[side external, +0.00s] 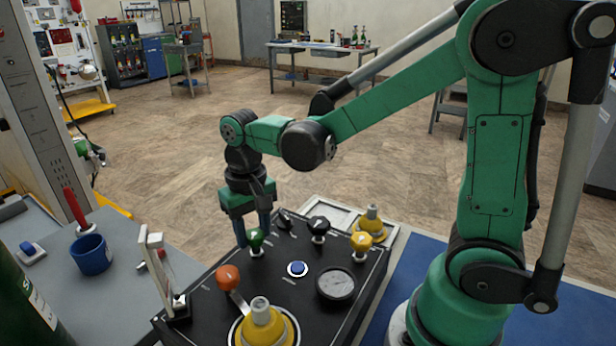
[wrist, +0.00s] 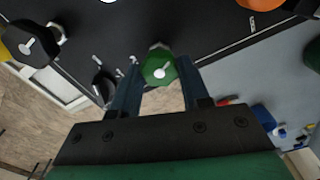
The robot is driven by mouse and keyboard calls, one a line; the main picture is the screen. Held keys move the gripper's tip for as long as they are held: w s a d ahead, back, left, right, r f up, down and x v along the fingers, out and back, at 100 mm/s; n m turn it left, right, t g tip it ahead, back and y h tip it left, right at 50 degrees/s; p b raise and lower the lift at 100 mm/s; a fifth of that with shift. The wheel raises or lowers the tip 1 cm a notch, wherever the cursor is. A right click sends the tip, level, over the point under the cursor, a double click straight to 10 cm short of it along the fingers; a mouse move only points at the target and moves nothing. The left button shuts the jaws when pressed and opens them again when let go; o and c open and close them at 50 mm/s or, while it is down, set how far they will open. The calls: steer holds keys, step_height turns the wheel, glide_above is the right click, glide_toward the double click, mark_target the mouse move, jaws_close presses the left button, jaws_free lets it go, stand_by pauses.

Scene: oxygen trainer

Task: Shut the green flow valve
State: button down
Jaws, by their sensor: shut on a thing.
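The green flow valve (side external: 255,239) is a small green knob on a pale stem near the far left edge of the black panel (side external: 290,245). In the wrist view the green knob (wrist: 158,66) is faceted, with a white mark slanting across its top. My gripper (side external: 253,236) points down over it, one blue finger on each side. In the wrist view my gripper (wrist: 159,68) has the knob between its fingertips and is shut on it. The fingers partly hide the knob's sides.
Nearby on the panel are black knobs (side external: 318,226), a yellow knob (side external: 361,241), an orange-knobbed lever (side external: 228,278), a blue button (side external: 297,268), a gauge (side external: 336,285) and a yellow fitting (side external: 264,327). A blue cup (side external: 91,254) stands left on the grey bench.

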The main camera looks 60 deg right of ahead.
mark_target(254, 233)
steer(key=m, duration=0.5)
stand_by(0.6)
steer(key=shift+c, duration=2.1)
jaws_free()
steer(key=shift+r, duration=2.85)
